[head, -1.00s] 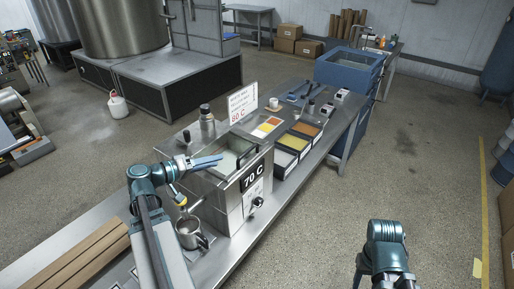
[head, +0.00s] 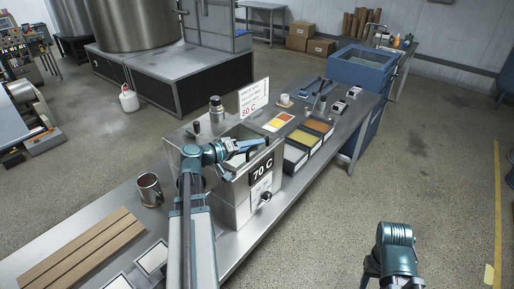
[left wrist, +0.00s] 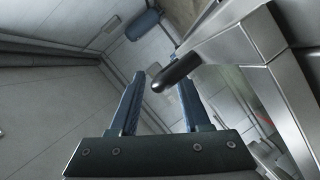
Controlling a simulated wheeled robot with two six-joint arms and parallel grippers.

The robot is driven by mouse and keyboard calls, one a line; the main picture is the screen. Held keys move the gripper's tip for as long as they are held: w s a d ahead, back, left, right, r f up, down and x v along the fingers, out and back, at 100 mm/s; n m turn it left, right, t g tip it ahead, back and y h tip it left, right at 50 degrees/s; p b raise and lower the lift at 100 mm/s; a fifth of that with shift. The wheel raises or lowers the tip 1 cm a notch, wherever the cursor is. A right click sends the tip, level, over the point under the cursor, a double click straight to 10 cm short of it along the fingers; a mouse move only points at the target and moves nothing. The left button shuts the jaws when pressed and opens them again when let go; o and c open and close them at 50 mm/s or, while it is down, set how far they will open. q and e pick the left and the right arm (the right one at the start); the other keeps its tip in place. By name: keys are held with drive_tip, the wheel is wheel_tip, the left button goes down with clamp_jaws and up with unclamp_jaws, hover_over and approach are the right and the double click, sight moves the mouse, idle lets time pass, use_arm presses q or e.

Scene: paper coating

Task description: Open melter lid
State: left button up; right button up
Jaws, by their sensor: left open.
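The melter (head: 231,199) is a steel box on the bench with a 70 C display on its front. Its lid shows a dark-edged frame on top, partly covered by my left gripper (head: 264,142), which reaches over the top from the left. In the left wrist view my left gripper (left wrist: 162,80) is open and empty. A black rounded handle end (left wrist: 178,72) on a grey metal part appears between and just beyond the fingertips; contact cannot be told. The lid looks closed. My right gripper is out of view; only part of its arm shows at lower right.
A steel mug (head: 150,190) and wooden planks (head: 75,255) are on the bench left of the melter. A bottle (head: 217,110) and an 80 C sign (head: 253,98) stand behind it. Trays of coloured material (head: 303,138) lie close on its right. The floor at right is clear.

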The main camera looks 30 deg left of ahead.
use_arm(q)
drive_tip(key=shift+w+d+f, duration=0.15)
drive_tip(key=shift+w+d, duration=0.1)
drive_tip(key=shift+w, duration=0.4)
drive_tip(key=shift+c, duration=0.2)
clamp_jaws()
idle(0.9)
